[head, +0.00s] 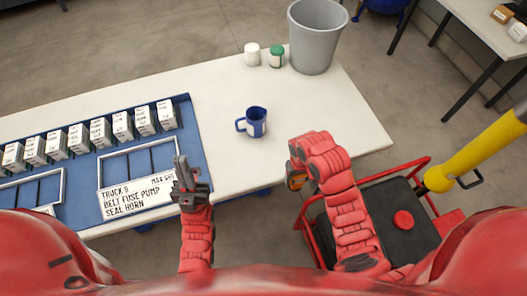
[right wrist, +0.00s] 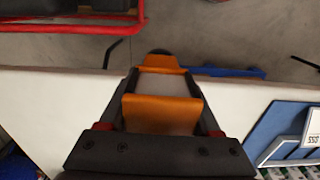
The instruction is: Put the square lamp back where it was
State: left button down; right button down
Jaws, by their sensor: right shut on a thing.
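The square lamp (right wrist: 162,105), orange with a pale grey middle, is between the dark fingers of my right gripper (right wrist: 160,85) in the right wrist view. My right gripper is shut on it. In the head view only a small orange part of the lamp (head: 295,181) shows beside my right gripper (head: 297,172), at the table's front edge; the red wrist hides the rest. My left gripper (head: 183,172) is over the front edge of the blue board, by the label, with no object visible in it; its finger gap is unclear.
The white table (head: 310,115) has free room at its right. A blue mug (head: 257,123), a white jar (head: 252,55), a green-topped jar (head: 276,57) and a grey bin (head: 313,40) stand there. The blue board (head: 185,140) carries several white boxes (head: 122,126) and a printed label (head: 138,193). A red-railed cart (head: 425,195) is at right.

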jog(key=w+a+b, duration=0.2)
jog(key=w+a+f+b, duration=0.1)
jog(key=w+a+b, duration=0.1)
jog(key=w+a, duration=0.1)
jog(key=w+a+b, duration=0.2)
jog(key=w+a, duration=0.1)
jog(key=shift+a+f, duration=0.15)
jog(key=w+a+p, duration=0.1)
jog(key=w+a+f+p, duration=0.1)
jog(key=w+a+p, duration=0.1)
jog(key=shift+w, duration=0.2)
notch_tip(320, 180, down, 2)
jog(key=shift+f+p, duration=0.1)
jog(key=shift+p, duration=0.3)
